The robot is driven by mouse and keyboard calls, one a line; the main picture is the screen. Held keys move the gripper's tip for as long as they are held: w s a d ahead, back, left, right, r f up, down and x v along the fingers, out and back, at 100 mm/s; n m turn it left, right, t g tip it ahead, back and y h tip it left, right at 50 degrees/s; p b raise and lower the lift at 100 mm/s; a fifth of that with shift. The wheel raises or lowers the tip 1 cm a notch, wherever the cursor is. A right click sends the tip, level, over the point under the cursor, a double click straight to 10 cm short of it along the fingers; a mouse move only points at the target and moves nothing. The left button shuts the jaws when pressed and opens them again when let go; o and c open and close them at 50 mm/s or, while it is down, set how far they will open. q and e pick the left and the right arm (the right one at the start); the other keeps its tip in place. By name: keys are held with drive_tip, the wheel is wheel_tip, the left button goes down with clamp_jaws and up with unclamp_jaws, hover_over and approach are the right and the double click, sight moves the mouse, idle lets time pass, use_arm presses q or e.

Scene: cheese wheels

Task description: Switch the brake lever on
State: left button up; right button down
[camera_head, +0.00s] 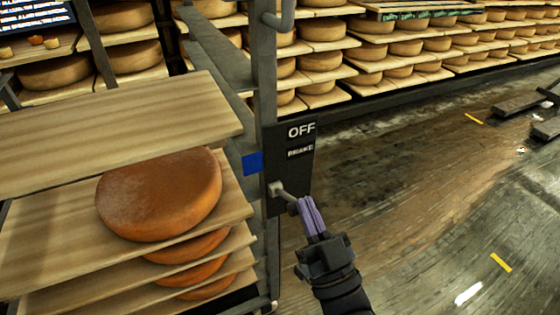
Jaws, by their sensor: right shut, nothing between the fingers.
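The brake lever (277,189) is a short light-grey piece on a dark panel (301,172) fixed to the post of the cheese rack. The panel reads OFF at the top and BRAKE below it. My right gripper (304,203), with purple fingers, is at the lever's right end, its fingers shut with nothing between them. The fingertips overlap the lever's end in the picture; I cannot tell whether they touch it. My left gripper is not in view.
The rack with wooden shelves (120,120) and orange cheese wheels (160,195) fills the left side. A metal post (264,80) rises beside the panel. Long shelves of cheese wheels (405,48) stand behind. The floor (430,200) to the right is mostly clear.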

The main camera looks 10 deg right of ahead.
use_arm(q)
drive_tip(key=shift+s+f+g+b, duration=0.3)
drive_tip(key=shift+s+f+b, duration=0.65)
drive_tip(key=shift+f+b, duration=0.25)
use_arm(e)
drive_tip(key=f, duration=0.1)
drive_tip(key=f+t, duration=0.1)
drive_tip(key=f, duration=0.1)
drive_tip(key=shift+s+d+f, duration=0.15)
drive_tip(key=shift+s+f, duration=0.05)
drive_tip(key=shift+s, duration=0.2)
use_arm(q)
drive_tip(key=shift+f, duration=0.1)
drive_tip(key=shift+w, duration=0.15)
use_arm(e)
drive_tip(key=shift+f, duration=0.1)
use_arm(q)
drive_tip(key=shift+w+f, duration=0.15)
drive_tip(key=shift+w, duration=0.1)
use_arm(e)
drive_tip(key=shift+s+f, duration=0.1)
